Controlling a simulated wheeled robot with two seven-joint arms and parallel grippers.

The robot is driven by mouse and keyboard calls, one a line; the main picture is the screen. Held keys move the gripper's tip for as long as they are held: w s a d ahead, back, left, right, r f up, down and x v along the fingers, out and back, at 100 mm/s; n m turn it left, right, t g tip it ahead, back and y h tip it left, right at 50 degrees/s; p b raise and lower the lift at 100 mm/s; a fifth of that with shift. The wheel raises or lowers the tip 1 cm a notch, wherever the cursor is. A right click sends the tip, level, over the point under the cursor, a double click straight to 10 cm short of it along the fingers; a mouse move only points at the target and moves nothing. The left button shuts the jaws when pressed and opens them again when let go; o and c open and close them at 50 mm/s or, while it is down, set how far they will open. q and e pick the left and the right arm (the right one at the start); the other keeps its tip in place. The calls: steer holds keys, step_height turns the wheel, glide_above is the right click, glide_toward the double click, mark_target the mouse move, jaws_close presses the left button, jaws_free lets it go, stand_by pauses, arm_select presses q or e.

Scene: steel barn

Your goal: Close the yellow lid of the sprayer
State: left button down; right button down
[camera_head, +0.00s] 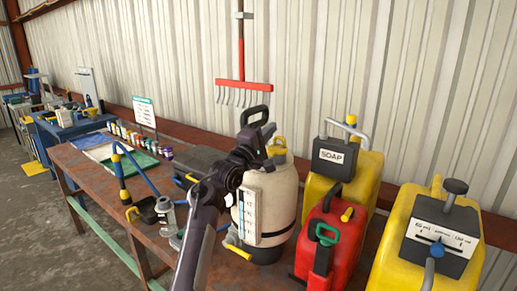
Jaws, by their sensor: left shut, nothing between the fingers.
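The sprayer (284,193) is a cream tank with a dark base, standing upright on the rusty workbench. A small yellow part that looks like its lid (277,149) shows at the top, partly behind my left gripper. I cannot tell how far open the lid is. A black loop handle (254,115) rises above the tank top. My left gripper (267,131) is shut and empty, at the top of the sprayer, close to the yellow lid. Whether it touches the lid is unclear. My right gripper is out of view.
A red can (336,245), a yellow soap container (366,178) and a yellow tank with a gauge label (408,240) crowd the right. A blue-handled tool (138,168), small bottles and trays lie on the workbench (90,184) at left. A red rake (243,85) hangs on the wall.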

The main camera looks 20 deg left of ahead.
mark_target(276, 148)
arm_select(q)
steer(key=shift+w+d, duration=0.3)
steer(key=shift+w, duration=0.35)
steer(key=shift+w+d+p, duration=0.2)
steer(key=shift+w+p, duration=0.2)
steer(key=shift+w, duration=0.05)
steer(key=shift+w+f+p, duration=0.1)
steer(key=shift+w+p, duration=0.15)
steer(key=shift+p, duration=0.15)
steer(key=shift+w+d+f+g+p, duration=0.15)
steer(key=shift+w+g+p, duration=0.15)
steer(key=shift+g, duration=0.2)
steer(key=shift+f, duration=0.15)
